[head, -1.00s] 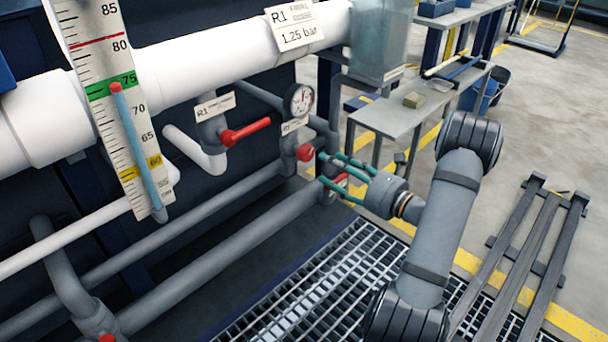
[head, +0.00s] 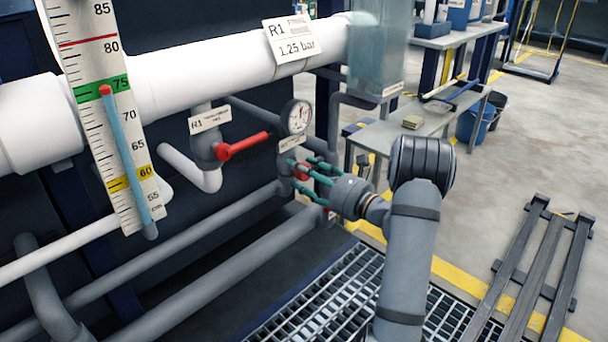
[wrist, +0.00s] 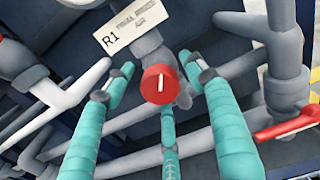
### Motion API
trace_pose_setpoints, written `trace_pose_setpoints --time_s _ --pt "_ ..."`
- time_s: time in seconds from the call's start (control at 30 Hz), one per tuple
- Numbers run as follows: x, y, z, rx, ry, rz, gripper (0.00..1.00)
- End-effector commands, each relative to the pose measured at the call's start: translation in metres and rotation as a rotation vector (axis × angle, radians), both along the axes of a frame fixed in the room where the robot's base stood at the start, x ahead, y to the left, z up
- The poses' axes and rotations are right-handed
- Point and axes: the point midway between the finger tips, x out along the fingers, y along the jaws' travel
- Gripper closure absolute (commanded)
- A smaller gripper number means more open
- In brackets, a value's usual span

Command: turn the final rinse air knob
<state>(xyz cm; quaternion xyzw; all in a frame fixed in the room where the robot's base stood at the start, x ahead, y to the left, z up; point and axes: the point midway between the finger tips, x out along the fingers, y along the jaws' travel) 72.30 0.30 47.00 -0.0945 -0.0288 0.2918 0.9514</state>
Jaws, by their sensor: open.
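The red round knob (wrist: 160,85) with a white pointer line sits in the middle of the wrist view, under a tag reading R1 and apparently "final rinse air". The line points nearly straight up in that view. In the head view the knob (head: 301,171) is below the pressure gauge, partly hidden by the fingers. My gripper (head: 312,174) is open, its teal fingers spread around the knob. In the wrist view the gripper (wrist: 160,92) has fingers left, right and below the knob, with gaps visible. Whether any fingertip touches it I cannot tell.
A red lever handle (head: 243,146) is on the valve left of the gauge (head: 297,116). Another red lever (wrist: 290,127) is at the right of the wrist view. Grey pipes run below. A scale with coloured bands (head: 106,130) stands at left. A bench (head: 400,135) stands behind.

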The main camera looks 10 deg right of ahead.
Motion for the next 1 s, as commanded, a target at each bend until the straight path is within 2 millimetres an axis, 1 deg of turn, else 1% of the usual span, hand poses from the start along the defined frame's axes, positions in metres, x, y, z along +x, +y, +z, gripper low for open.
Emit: trace_pose_setpoints --time_s 0.2,0.23,0.9,1.0 --pt "0.0004 0.0000 0.0003 0.001 0.000 -0.001 0.45" --pt "0.0003 -0.0001 0.0003 0.001 0.000 -0.001 0.46" --pt "0.0002 -0.0006 0.0001 0.001 0.000 -0.001 0.85" --pt "0.0002 -0.0006 0.0001 0.001 0.000 -0.001 0.90"
